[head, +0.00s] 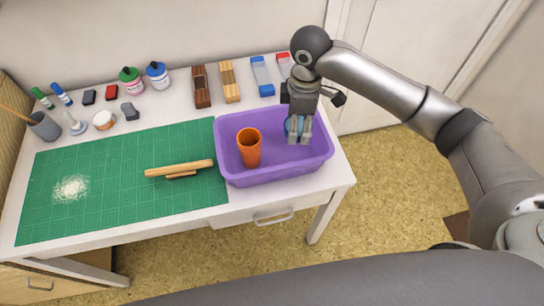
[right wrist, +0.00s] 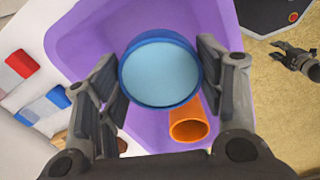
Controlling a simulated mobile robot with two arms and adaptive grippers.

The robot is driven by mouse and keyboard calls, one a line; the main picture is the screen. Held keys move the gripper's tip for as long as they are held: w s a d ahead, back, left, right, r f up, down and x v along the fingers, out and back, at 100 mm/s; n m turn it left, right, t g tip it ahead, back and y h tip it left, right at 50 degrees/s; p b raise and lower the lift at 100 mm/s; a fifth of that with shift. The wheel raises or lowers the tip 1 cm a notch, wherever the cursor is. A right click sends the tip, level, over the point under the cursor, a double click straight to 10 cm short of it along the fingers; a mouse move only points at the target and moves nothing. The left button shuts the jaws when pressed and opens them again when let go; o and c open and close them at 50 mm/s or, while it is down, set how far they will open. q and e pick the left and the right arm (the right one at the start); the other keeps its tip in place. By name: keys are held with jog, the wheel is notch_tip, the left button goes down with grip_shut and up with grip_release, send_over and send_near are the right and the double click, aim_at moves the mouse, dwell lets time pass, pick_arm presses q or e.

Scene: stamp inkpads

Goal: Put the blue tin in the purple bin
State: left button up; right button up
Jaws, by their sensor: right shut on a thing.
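The blue tin (right wrist: 160,72) is round, with a pale blue face and a darker blue rim. It sits between the two fingers of my right gripper (head: 299,138), which is shut on it. In the head view only a blue sliver of the tin (head: 288,127) shows beside the fingers. The gripper and tin are over the right part of the purple bin (head: 232,174); I cannot tell if the tin touches the bin floor. A gripper that seems to be my left one (right wrist: 297,62) shows small at the right wrist view's edge; its jaw state is unclear.
An orange cup (head: 249,147) stands in the bin's left part. A green mat (head: 110,205) with a wooden rolling tool (head: 180,168) and white powder (head: 71,188) lies left. Wooden blocks (head: 230,82), a blue-and-white block (head: 262,76) and glue bottles (head: 130,80) line the back.

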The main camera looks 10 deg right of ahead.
aim_at(292, 153)
jog(key=f+n, duration=0.1)
jog(key=w+f+n, duration=0.1)
jog(key=shift+w+a+n, duration=0.15)
jog(key=shift+w+n, duration=0.15)
jog(key=shift+n, duration=0.1)
jog(key=shift+f, duration=0.25)
notch_tip(292, 153, down, 10)
jog(key=shift+r, duration=0.1)
jog(key=o, duration=1.2)
notch_tip(292, 153, up, 12)
jog(key=shift+r, duration=0.1)
